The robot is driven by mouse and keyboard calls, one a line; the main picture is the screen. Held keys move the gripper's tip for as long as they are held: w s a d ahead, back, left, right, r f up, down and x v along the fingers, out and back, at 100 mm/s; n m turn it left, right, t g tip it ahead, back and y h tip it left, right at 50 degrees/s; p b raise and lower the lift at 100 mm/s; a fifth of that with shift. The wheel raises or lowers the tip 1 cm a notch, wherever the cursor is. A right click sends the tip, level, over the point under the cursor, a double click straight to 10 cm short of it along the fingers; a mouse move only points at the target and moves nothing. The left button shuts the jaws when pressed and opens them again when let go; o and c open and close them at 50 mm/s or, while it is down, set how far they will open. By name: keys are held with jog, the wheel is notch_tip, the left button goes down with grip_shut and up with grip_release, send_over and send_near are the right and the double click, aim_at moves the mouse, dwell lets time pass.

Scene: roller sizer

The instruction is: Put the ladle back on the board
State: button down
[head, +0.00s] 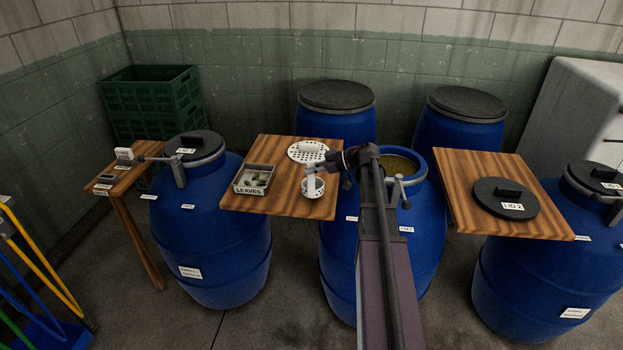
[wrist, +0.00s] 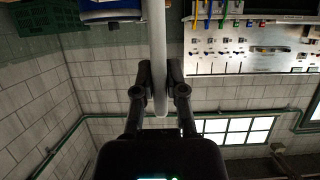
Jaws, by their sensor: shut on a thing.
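The ladle has a white cup with a dotted side (head: 313,188) and a pale upright handle. My gripper (head: 316,167) is shut on that handle, above the cup. In the wrist view the handle (wrist: 157,40) runs as a pale bar between the two dark fingers of my gripper (wrist: 159,92). The cup is over the right front part of the wooden board (head: 285,203) in the middle. I cannot tell whether the cup touches the board. The board also holds a tray labelled LEAVES (head: 254,179) and a white perforated disc (head: 307,152).
An open blue barrel (head: 425,215) with brownish contents stands right of the middle board, behind my arm. Another wooden board (head: 475,170) on the right carries a black lid marked LID 2 (head: 504,198). A closed blue barrel (head: 215,225) stands left. Green crates (head: 150,100) are behind.

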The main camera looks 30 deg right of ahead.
jog(key=shift+f+b, duration=0.7)
jog(key=shift+f, duration=0.35)
jog(key=shift+d+f, duration=0.1)
jog(key=shift+f, duration=0.05)
jog(key=c, duration=0.7)
grip_release()
jog(key=shift+r, duration=0.25)
jog(key=p+v, duration=0.4)
jog(key=v, duration=0.8)
jog(key=shift+p, duration=0.3)
jog(key=shift+f, duration=0.15)
